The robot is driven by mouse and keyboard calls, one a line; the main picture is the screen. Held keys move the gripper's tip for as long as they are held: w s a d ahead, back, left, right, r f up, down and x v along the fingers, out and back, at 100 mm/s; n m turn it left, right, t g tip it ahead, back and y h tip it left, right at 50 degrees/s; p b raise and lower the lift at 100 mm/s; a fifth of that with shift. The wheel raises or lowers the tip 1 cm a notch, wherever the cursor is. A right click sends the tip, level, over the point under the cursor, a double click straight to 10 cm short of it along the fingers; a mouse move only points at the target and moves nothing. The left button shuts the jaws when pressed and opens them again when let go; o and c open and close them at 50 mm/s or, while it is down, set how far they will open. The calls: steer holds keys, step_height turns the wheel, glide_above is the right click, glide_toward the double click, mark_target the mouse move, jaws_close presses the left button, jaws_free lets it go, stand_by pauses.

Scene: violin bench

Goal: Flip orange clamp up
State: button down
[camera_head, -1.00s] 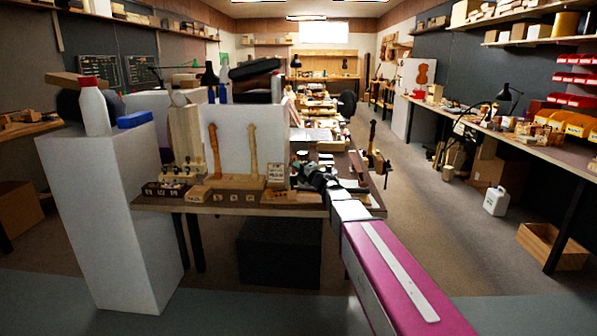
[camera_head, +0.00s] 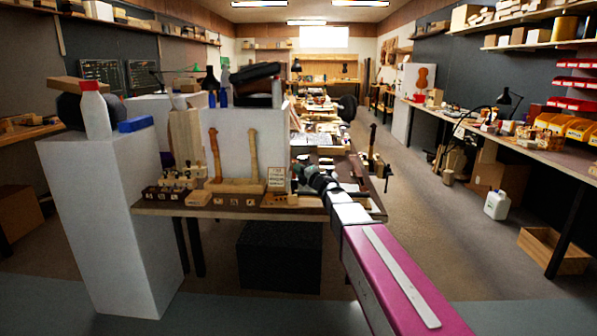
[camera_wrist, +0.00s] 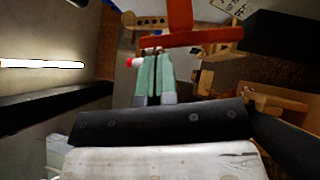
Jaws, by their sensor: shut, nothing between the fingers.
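The orange clamp (camera_wrist: 190,37) shows in the wrist view as an orange-red bar across the top middle, with a second orange bar rising from it to the top edge. My gripper (camera_wrist: 154,55) has pale green fingers, side by side and shut with nothing between them. The fingertips are close below the crossbar in the picture; I cannot tell whether they touch it. In the head view my gripper (camera_head: 299,164) is over the right part of the near bench, and I cannot make out the clamp there, likely hidden by the arm or too small.
In the wrist view a wooden piece with holes (camera_wrist: 150,21) lies left of the clamp. A small red and white item (camera_wrist: 133,62) is beside the fingers. In the head view, a rack with upright wooden necks (camera_head: 236,185) stands left of my gripper. A white pedestal (camera_head: 105,220) stands far left.

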steer(key=shift+w+r, duration=0.15)
steer(key=shift+w, duration=0.05)
steer(key=shift+w+r, duration=0.4)
steer(key=shift+w, duration=0.35)
steer(key=shift+w+r, duration=0.35)
steer(key=shift+w, duration=0.35)
